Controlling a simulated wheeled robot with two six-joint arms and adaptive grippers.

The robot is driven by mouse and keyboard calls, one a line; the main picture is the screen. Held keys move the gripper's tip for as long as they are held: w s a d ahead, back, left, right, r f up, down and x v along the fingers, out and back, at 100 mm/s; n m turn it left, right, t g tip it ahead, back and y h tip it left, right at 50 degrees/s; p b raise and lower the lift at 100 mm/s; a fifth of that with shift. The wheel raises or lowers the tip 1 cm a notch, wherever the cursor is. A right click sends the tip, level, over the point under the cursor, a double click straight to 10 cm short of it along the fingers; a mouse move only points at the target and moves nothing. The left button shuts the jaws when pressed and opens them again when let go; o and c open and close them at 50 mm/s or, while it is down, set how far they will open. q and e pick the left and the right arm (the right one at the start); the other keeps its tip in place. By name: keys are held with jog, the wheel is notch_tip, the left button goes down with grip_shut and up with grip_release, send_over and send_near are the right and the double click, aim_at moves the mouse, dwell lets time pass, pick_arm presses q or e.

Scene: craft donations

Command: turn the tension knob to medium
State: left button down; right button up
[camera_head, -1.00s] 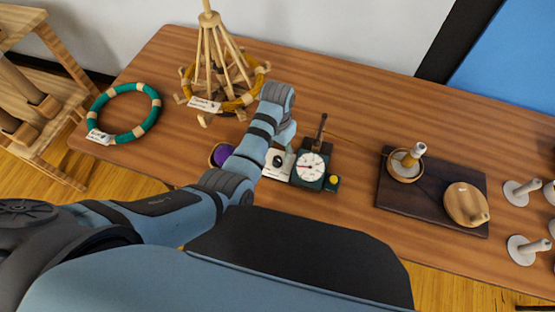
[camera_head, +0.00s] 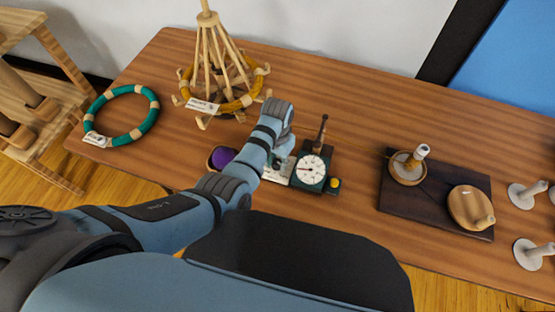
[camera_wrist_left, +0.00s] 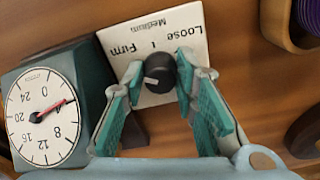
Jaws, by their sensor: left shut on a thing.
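The black tension knob (camera_wrist_left: 160,72) sits on a white plate (camera_wrist_left: 112,40) lettered Loose, Medium and Firm, upside down in the left wrist view. The knob's white mark shows on its lower left side in that view; I cannot tell exactly which setting it meets. My left gripper (camera_wrist_left: 160,76) is shut on the knob, one teal finger on each side. In the head view my left gripper (camera_head: 278,158) covers the knob, and part of the plate (camera_head: 279,174) shows below it. My right gripper is not in view.
A round dial gauge (camera_head: 311,169) stands beside the plate; its red needle shows in the left wrist view (camera_wrist_left: 58,106). A purple-filled round holder (camera_head: 222,157) is close on the left. A dark board (camera_head: 430,205) with spools lies to the right. A wooden frame (camera_head: 222,65) stands behind.

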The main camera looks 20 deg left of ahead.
pick_arm(q)
jog(key=shift+r+m+p, duration=0.2)
jog(key=shift+m+p, duration=0.8)
jog(key=shift+m, duration=0.1)
jog(key=shift+m+p, duration=0.75)
jog(key=shift+m, duration=0.45)
jog(key=m+p, duration=0.1)
jog(key=m, duration=0.2)
jog(key=shift+m, duration=0.3)
jog(key=shift+f+m+p, duration=0.15)
jog(key=shift+m+p, duration=0.3)
jog(key=shift+m, duration=1.35)
jog(key=c, duration=1.3)
grip_release()
